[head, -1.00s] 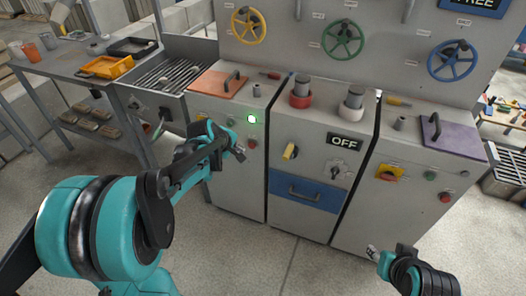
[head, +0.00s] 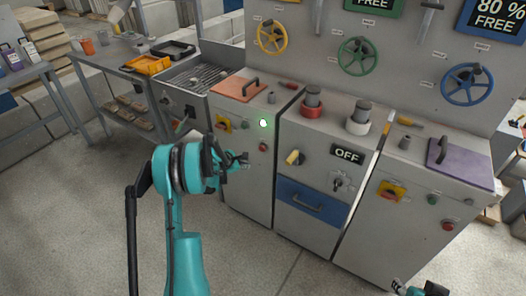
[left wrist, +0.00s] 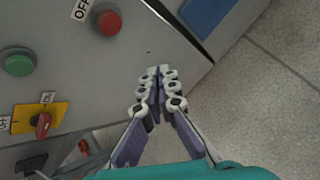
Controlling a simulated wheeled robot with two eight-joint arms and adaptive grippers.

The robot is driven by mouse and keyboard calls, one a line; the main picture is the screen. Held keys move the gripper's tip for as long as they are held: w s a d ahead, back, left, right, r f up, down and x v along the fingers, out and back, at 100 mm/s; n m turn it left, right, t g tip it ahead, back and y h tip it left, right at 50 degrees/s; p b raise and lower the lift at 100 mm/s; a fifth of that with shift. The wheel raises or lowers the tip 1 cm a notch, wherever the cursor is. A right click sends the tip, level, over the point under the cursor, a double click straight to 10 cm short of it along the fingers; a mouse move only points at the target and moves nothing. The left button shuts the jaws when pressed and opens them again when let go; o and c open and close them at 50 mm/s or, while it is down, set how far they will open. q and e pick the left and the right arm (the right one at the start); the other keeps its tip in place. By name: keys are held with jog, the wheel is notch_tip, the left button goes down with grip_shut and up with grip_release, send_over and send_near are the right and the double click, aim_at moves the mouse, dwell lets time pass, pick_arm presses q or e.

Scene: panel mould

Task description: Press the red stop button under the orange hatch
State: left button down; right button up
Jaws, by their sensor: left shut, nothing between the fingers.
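The orange hatch (head: 240,87) lies closed on top of the left cabinet. The red stop button (head: 263,146) is on that cabinet's front, below a lit green lamp (head: 263,123). In the left wrist view the red button (left wrist: 109,22) is at the upper left, beside an OFF label. My left gripper (head: 245,159) is just left of and below the button in the head view. In the left wrist view its fingertips (left wrist: 161,72) are together and empty, apart from the button in the picture. My right gripper (head: 397,285) shows only partly at the bottom edge; its jaws are unclear.
On the left cabinet a green button (left wrist: 18,62) and a yellow-plated red switch (left wrist: 40,122) sit near the red button. The right cabinet carries another red button (head: 447,225). Floor in front is open.

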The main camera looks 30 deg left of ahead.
aim_at(262, 151)
pick_arm(q)
jog(key=w, duration=0.9)
jog(key=shift+d, duration=0.35)
jog(key=shift+w, duration=0.1)
dwell(1.2)
jog(key=shift+w, duration=0.25)
jog(key=shift+w+d+r, duration=0.1)
jog(key=shift+w, duration=0.4)
dwell(0.7)
jog(key=shift+s, duration=0.9)
